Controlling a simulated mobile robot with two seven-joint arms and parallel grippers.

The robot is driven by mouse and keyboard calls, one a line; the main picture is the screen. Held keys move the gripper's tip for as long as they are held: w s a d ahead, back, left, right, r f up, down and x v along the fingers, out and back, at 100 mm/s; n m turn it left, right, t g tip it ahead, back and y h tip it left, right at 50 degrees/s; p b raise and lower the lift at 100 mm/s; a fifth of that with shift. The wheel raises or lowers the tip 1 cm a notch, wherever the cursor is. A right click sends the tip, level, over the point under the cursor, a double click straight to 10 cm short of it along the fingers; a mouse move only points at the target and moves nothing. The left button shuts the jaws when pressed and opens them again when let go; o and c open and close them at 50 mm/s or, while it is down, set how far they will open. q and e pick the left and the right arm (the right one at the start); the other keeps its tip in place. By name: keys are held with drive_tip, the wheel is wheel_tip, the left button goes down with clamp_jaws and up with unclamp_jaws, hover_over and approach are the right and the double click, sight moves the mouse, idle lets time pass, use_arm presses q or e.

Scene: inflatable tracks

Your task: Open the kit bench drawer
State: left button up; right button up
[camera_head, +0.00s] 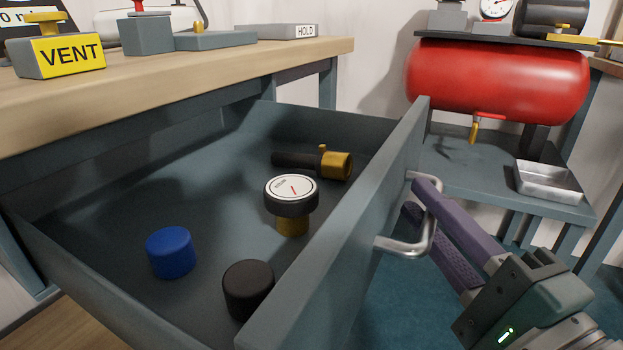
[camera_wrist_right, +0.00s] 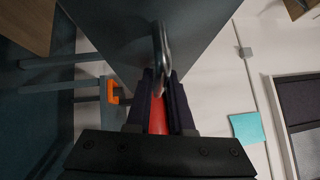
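The kit bench drawer (camera_head: 335,258) stands pulled well out from under the wooden bench top, and its inside shows in the head view. Its metal bar handle (camera_head: 432,232) is on the front panel's outer face and also shows in the right wrist view (camera_wrist_right: 162,48). My right gripper (camera_head: 418,196) is outside the front panel, its dark purple fingers closed on either side of the handle bar. The fingers also flank the handle in the right wrist view (camera_wrist_right: 161,78). My left gripper is in neither view.
In the drawer lie a blue cap (camera_head: 171,252), a black cap (camera_head: 248,288), a round gauge (camera_head: 291,195) and a brass-ended black fitting (camera_head: 335,164). A red tank (camera_head: 498,82) and a metal tray (camera_head: 548,181) are on the rack to the right.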

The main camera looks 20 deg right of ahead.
drive_tip(key=o, duration=0.3)
drive_tip(key=s, duration=0.3)
drive_tip(key=s+a+f, duration=0.1)
drive_tip(key=s, duration=0.5)
drive_tip(key=shift+s+a+f, duration=0.15)
drive_tip(key=shift+s, duration=0.25)
